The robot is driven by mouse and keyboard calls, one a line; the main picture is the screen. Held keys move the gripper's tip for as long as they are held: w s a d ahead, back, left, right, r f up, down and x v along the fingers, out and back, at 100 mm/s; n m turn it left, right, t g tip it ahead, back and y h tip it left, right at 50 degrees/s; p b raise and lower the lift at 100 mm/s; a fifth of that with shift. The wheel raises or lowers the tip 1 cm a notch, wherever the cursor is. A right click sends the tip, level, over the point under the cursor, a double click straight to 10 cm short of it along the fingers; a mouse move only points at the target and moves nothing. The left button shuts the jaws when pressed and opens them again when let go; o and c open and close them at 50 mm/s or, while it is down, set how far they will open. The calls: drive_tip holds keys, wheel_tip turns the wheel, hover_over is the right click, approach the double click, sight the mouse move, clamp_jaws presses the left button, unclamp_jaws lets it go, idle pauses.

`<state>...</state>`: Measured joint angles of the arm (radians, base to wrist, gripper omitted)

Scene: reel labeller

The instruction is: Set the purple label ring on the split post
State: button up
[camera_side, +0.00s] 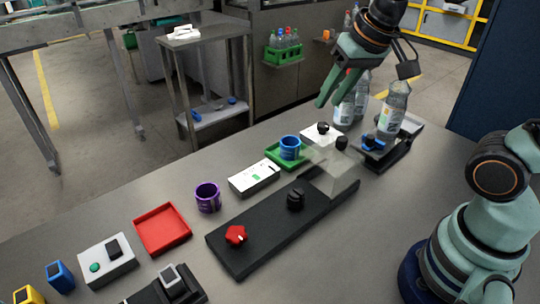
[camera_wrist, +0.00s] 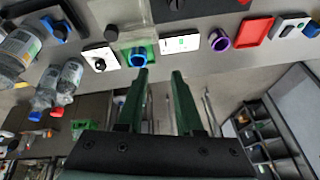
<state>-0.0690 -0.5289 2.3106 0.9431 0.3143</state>
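The purple label ring (camera_side: 208,197) stands on the grey bench, left of a long black base, and looks empty. It also shows near the top of the wrist view (camera_wrist: 219,39). A short black post (camera_side: 295,199), which looks like the split post, rises from the middle of that base with nothing seen around it. Its split is too small to make out. My gripper (camera_side: 335,99) is high above the far end of the bench, well away from both. In the wrist view my gripper (camera_wrist: 160,74) has its two green fingers apart, with nothing between them.
A red knob (camera_side: 235,235) and a clear sloped cover (camera_side: 333,168) sit on the base. A blue ring (camera_side: 290,148) stands in a green tray (camera_side: 271,152). A white box (camera_side: 254,178), a red tray (camera_side: 162,229) and clear bottles (camera_side: 393,110) are also on the bench.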

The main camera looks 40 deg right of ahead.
drive_tip(key=shift+s+d+f+n+t, duration=0.15)
drive_tip(key=shift+s+d+f+n, duration=0.1)
drive_tip(key=shift+s+d+n, duration=0.35)
drive_tip(key=shift+s+d+f+n+t, duration=0.15)
drive_tip(key=shift+s+d+f+n, duration=0.2)
drive_tip(key=shift+s, duration=0.3)
drive_tip(key=shift+o, duration=1.3)
drive_tip(key=shift+s+d+n, duration=0.1)
drive_tip(key=shift+s+n, duration=0.2)
drive_tip(key=shift+n, duration=0.05)
drive_tip(key=o, duration=0.8)
drive_tip(key=shift+s+d+f, duration=0.1)
